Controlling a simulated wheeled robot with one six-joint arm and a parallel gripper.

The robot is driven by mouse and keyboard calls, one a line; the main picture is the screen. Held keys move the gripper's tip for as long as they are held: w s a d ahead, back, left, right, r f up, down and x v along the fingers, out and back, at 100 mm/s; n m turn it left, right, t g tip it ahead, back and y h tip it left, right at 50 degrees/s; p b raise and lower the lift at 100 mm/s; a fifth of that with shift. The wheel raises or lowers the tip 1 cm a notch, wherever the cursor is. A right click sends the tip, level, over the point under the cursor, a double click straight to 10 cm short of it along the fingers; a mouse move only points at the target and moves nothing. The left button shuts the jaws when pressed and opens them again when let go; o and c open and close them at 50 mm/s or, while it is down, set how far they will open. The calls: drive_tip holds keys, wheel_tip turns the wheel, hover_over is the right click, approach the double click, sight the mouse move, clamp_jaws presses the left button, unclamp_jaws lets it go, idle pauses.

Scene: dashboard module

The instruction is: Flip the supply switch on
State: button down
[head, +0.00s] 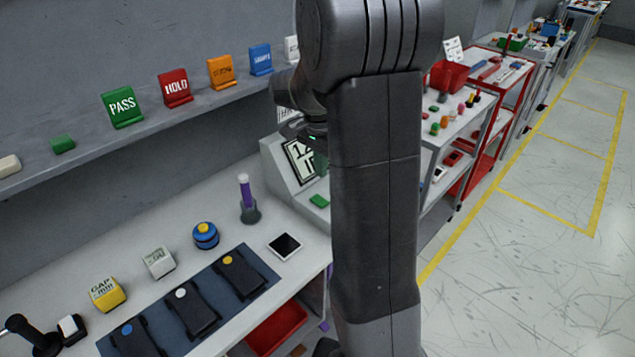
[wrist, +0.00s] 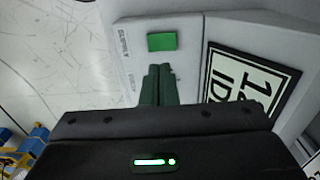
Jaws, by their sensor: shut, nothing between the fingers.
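A green rectangular switch (wrist: 162,41) sits on the pale sloped console (wrist: 190,28) in the wrist view, with small dark lettering beside it that I cannot read surely. The green piece also shows on the console in the head view (head: 319,200). My gripper (wrist: 158,68) has its two dark green fingers together, with nothing between them. The fingertips are just below the green switch in the wrist view; I cannot tell whether they touch it. In the head view my arm hides much of the console and most of the gripper.
A display panel (wrist: 252,88) with large characters is right of the fingers in the wrist view. A shelf (head: 190,115) runs above.

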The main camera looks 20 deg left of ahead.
wheel_tip(320, 180, up, 6)
drive_tip(key=shift+w+f, duration=0.1)
drive_tip(key=shift+f, duration=0.05)
drive_tip(key=shift+f, duration=0.15)
